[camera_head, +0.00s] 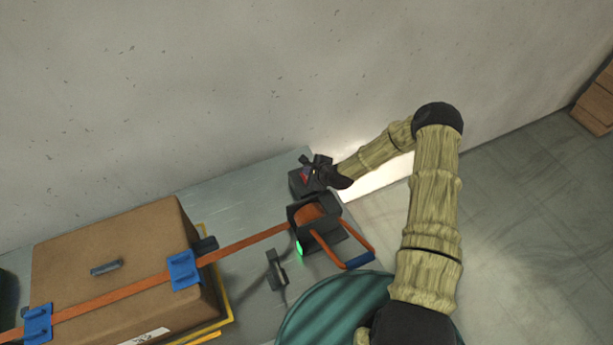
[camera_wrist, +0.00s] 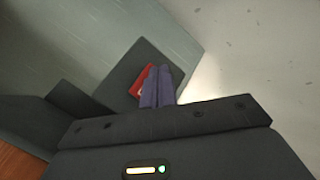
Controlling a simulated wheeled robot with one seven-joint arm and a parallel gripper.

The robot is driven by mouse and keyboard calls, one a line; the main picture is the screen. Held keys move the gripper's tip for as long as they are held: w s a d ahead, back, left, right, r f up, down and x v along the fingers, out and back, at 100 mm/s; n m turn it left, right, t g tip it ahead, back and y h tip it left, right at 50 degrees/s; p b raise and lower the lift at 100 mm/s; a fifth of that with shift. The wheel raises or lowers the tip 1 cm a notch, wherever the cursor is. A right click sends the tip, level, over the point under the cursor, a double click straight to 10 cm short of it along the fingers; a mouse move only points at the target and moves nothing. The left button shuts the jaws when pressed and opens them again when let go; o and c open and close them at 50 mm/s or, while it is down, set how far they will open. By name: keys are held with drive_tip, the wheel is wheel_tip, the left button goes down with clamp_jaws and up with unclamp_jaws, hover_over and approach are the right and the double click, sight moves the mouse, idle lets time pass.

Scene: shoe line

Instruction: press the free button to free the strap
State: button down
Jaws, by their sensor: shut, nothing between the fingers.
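My gripper (camera_head: 313,168) is shut and empty at the far right end of the table. In the wrist view its closed fingertips (camera_wrist: 160,84) lie over a red button (camera_wrist: 143,82) on a dark grey box; whether they touch it I cannot tell. The button box (camera_head: 296,184) is partly hidden by my gripper in the head view. The orange strap (camera_head: 250,243) runs from the cardboard box to a dark strap machine (camera_head: 307,219) with a green light.
A cardboard box (camera_head: 120,250) with blue strap guards (camera_head: 184,270) stands at the left of the grey table (camera_head: 235,202). A small dark bracket (camera_head: 277,270) stands in front of the machine. A wall (camera_head: 220,90) rises close behind.

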drive_tip(key=shift+s+d+f+g, duration=0.15)
drive_tip(key=shift+s+d+f, duration=0.05)
drive_tip(key=shift+s+f, duration=0.3)
drive_tip(key=shift+s+d+f+g, duration=0.15)
drive_tip(key=shift+s+f, duration=0.25)
drive_tip(key=shift+f, duration=0.05)
drive_tip(key=shift+w+r+p, duration=0.2)
drive_tip(key=shift+r+p, duration=0.35)
drive_tip(key=r+p, duration=0.1)
drive_tip(key=r, duration=0.2)
drive_tip(key=shift+s+d+r+p, duration=0.1)
drive_tip(key=shift+s+r+p, duration=0.1)
drive_tip(key=shift+r+p, duration=0.15)
drive_tip(key=shift+w+r, duration=0.2)
drive_tip(key=shift+r, duration=0.25)
drive_tip(key=shift+w, duration=0.1)
drive_tip(key=shift+r, duration=0.15)
